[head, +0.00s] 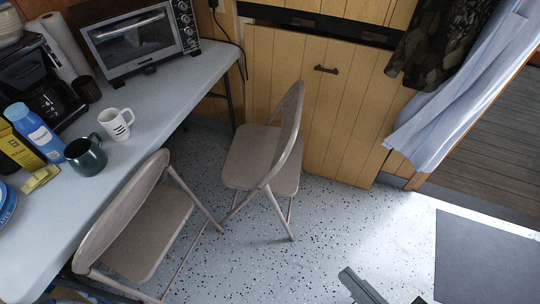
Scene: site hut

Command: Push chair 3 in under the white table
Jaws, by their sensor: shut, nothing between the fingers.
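The white table (157,88) runs along the left side. One beige folding chair (262,157) stands out on the floor beyond the table's right edge, turned at an angle, its backrest on the right and its seat toward the table. A second beige folding chair (150,235) stands at the table's near edge, its backrest overlapping the tabletop in the picture. No number shows on either chair, so I cannot tell which is chair 3. My gripper (347,274) shows partly at the bottom edge, shut and empty, apart from both chairs and over the floor.
A toaster oven (140,35), coffee maker (40,75), white mug (116,123), dark green mug (86,155) and blue bottle (36,133) stand on the table. A wooden cabinet (320,105) is behind the far chair. Speckled floor (350,225) is clear around a grey mat (487,258).

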